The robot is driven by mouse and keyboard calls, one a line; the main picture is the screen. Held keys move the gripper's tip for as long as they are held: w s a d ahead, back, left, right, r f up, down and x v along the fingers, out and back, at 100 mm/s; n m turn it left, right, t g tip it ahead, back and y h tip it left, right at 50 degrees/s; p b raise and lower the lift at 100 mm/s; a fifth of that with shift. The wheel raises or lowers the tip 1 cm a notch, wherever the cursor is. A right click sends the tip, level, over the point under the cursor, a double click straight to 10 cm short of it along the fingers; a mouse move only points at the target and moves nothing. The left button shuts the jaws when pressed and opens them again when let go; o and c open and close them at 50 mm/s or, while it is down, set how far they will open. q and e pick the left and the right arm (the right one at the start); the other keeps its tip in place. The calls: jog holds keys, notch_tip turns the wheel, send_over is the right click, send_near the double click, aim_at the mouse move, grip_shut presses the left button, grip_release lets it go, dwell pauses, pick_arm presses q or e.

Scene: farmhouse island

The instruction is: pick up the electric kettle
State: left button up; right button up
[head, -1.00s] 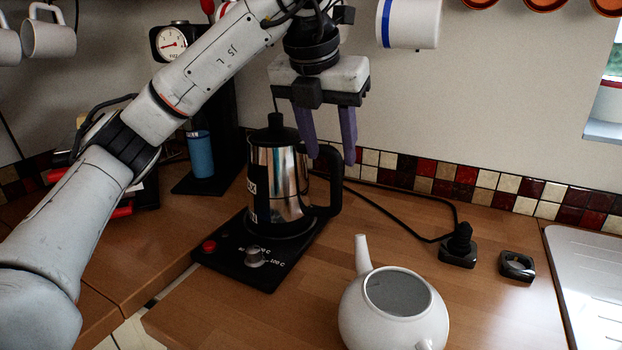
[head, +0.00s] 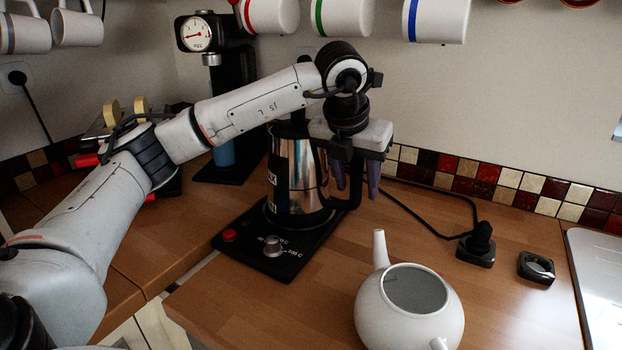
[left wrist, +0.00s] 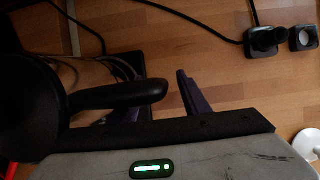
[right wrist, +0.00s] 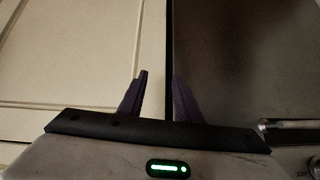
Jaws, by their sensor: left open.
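The electric kettle (head: 297,180) is polished steel with black trim and stands upright on its black base (head: 300,250). My left gripper (head: 357,188) is open and points down at the kettle's handle side, its purple fingers at the level of the black handle (head: 348,203). The left wrist view shows the handle (left wrist: 120,94) reaching from the dark kettle top into the space between the fingers (left wrist: 158,100). It hides part of one finger; contact cannot be told. My right gripper (right wrist: 158,98) is open and empty, in front of a cream cabinet front and a dark panel.
A white teapot (head: 410,310) stands in front, right of the base. A black cord runs to a plug and socket (head: 477,245), beside another socket piece (head: 536,268). Mugs (head: 437,20) hang above. A dark machine with a dial (head: 197,33) stands behind left.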

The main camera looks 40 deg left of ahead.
pick_arm(q)
grip_shut()
dwell(1.4)
jog(key=shift+w+r, duration=0.1)
jog(key=shift+r, duration=0.05)
